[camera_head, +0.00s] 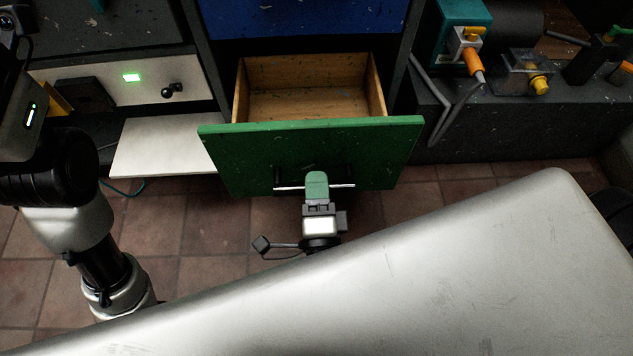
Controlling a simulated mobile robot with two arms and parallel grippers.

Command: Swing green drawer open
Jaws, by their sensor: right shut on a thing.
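The green drawer (240,160) is pulled out of the cabinet, below a blue panel. Its bare wooden inside (310,90) shows and looks empty. A metal bar handle (286,188) runs across the lower part of the green front. My right gripper (317,186) is shut on this handle, about midway along it, and its fingers hide that part of the bar. My left arm is at the left edge of the view; its fingertips do not show.
A blue drawer front (300,15) is above the open drawer. A white panel with a black knob and green light (140,80) is at the left, above a white board (165,147). Machinery with orange and yellow fittings (475,60) stands at the right. Tiled floor (190,230) lies below.

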